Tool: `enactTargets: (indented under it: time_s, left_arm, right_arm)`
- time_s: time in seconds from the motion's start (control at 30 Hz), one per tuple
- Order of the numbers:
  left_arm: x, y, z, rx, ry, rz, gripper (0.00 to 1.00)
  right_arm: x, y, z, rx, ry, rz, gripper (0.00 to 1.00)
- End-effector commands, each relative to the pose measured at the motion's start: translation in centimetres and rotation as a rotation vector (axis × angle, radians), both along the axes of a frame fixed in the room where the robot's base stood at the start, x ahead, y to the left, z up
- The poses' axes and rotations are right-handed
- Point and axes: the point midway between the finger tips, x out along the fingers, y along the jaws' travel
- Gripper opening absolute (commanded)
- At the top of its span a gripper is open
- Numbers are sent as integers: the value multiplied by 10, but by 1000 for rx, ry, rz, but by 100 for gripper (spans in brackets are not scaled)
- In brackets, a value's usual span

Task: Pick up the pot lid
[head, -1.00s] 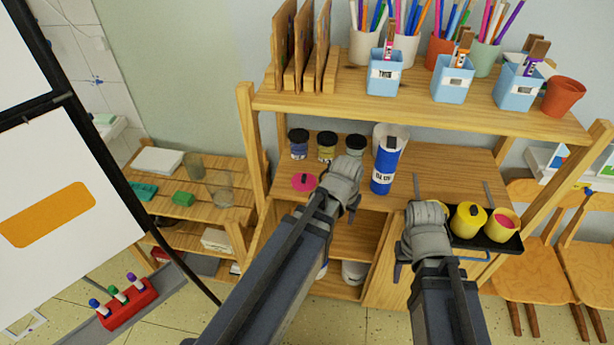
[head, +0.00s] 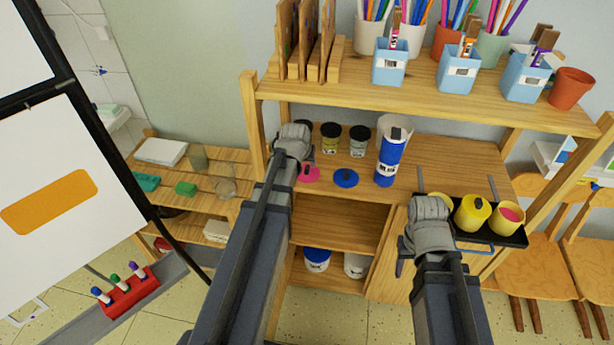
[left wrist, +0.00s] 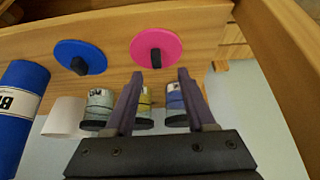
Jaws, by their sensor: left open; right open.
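Two flat round lids with dark knobs lie on the wooden worktop, a pink lid (head: 309,174) and, to its right, a blue lid (head: 345,179). In the left wrist view the pink lid (left wrist: 164,40) is just beyond my open fingers, and the blue lid (left wrist: 88,52) is to its left. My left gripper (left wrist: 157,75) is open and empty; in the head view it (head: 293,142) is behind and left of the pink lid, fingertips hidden. A yellow pot with pink contents (head: 508,216) sits uncovered in the tray.
Another yellow pot (head: 472,213) stands in the black tray (head: 487,236). The upper shelf (head: 430,110) overhangs the worktop. A side post (head: 255,125) is close to my left gripper.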

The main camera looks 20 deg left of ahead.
Motion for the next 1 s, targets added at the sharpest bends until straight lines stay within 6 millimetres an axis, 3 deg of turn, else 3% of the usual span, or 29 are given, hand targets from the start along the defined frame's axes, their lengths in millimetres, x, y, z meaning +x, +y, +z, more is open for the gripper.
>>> enactTargets:
  time_s: [0.23,0.6,0.87,1.0]
  left_arm:
    - [3,-1,-7,0,1,-1,55]
    - [24,1,-46,0,1,-1,55]
    - [25,1,-46,0,1,0,55]
    - [25,1,-46,0,1,0,42]
  right_arm:
    - [0,0,-7,0,0,0,50]
    - [0,0,-46,0,0,0,50]
    - [0,0,-45,0,0,0,50]
    - [0,0,-45,0,0,0,50]
